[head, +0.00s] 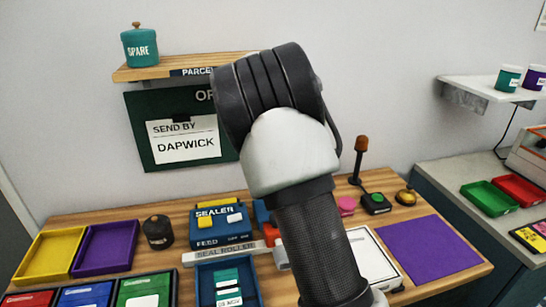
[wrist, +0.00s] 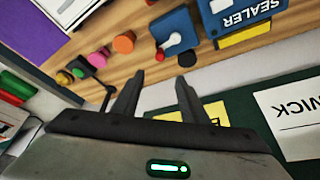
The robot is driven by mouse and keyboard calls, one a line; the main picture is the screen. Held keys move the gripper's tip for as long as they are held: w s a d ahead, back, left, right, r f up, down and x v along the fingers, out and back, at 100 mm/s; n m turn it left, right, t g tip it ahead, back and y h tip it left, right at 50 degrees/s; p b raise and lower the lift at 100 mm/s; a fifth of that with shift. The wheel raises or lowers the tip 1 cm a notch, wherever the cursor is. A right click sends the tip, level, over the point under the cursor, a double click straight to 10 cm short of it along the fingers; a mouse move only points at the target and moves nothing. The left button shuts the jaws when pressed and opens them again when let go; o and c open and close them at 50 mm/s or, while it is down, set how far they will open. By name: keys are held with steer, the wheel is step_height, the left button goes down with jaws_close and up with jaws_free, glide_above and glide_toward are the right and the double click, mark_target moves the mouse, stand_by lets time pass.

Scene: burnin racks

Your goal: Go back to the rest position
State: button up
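My gripper (wrist: 160,76) shows in the wrist view with its two dark fingers apart and nothing between them. Beyond the fingertips are the wooden bench and the wall above it. In the head view my raised arm fills the middle, and I cannot make out the gripper there. The arm hides part of the green board (head: 140,130) and the middle of the bench (head: 185,235).
A blue sealer (head: 218,222) stands on the bench, with yellow (head: 30,275) and purple (head: 80,262) trays left. A purple mat (head: 430,248) lies right, near a lamp post (head: 358,165). A shelf with a teal SPARE jar (head: 140,48) is above. A side counter (head: 450,180) stands right.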

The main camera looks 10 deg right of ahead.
steer(key=s+a+r+n+y+p, duration=0.3)
steer(key=s+r+p, duration=0.1)
steer(key=s+r, duration=1.4)
steer(key=s+a+f+n+t+p, duration=0.1)
steer(key=s+a+n+t+p, duration=0.1)
steer(key=s, duration=1.9)
steer(key=shift+a+n+p, duration=0.45)
steer(key=shift+a+n, duration=0.05)
steer(key=shift+n, duration=0.7)
